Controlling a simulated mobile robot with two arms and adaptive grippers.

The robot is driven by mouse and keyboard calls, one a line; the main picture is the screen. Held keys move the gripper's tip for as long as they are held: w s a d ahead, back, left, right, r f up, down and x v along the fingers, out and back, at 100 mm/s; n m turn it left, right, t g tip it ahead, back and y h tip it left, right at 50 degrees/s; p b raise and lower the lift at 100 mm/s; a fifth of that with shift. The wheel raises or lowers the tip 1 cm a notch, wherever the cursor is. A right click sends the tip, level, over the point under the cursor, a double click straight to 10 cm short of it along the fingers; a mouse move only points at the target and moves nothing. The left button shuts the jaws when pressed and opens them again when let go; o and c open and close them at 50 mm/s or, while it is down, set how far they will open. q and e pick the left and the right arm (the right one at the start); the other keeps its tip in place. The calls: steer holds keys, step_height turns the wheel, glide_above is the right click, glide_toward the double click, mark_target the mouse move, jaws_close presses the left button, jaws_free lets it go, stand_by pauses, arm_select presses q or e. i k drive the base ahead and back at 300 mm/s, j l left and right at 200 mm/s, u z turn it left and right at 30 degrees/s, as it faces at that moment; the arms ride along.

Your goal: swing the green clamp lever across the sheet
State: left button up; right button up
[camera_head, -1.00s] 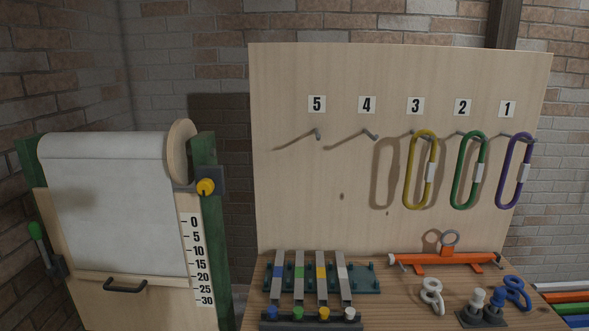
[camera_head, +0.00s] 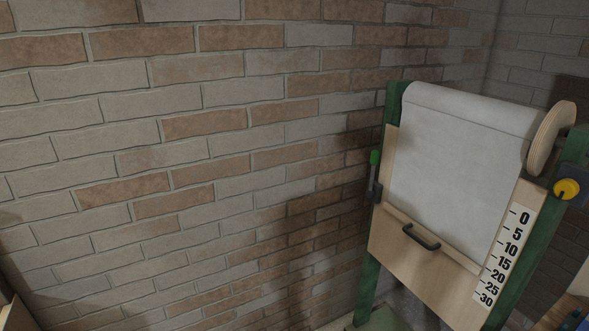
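The green clamp lever (camera_head: 374,160) stands upright at the left edge of the board, with its green grip on top and a dark mount below. The white sheet (camera_head: 445,150) hangs from a roll at the top of the frame and covers the upper part of the board. The lever is beside the sheet, not across it. Neither of my grippers is in view.
A wooden bar with a black handle (camera_head: 421,237) runs across the sheet's lower end. A yellow knob (camera_head: 566,189) and a number scale (camera_head: 501,256) are at the right. Green posts (camera_head: 367,285) carry the frame. A brick wall (camera_head: 180,150) fills the left.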

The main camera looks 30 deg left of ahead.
mark_target(374, 153)
steer(key=u, duration=0.45)
steer(key=i+j, duration=0.35)
steer(key=j, duration=0.2)
steer(key=i+j, duration=0.4)
steer(key=j, duration=0.15)
steer(key=i+j+u, duration=0.1)
steer(key=i+j, duration=0.25)
steer(key=j, duration=0.15)
steer(key=i+j, duration=0.4)
steer(key=j, duration=0.15)
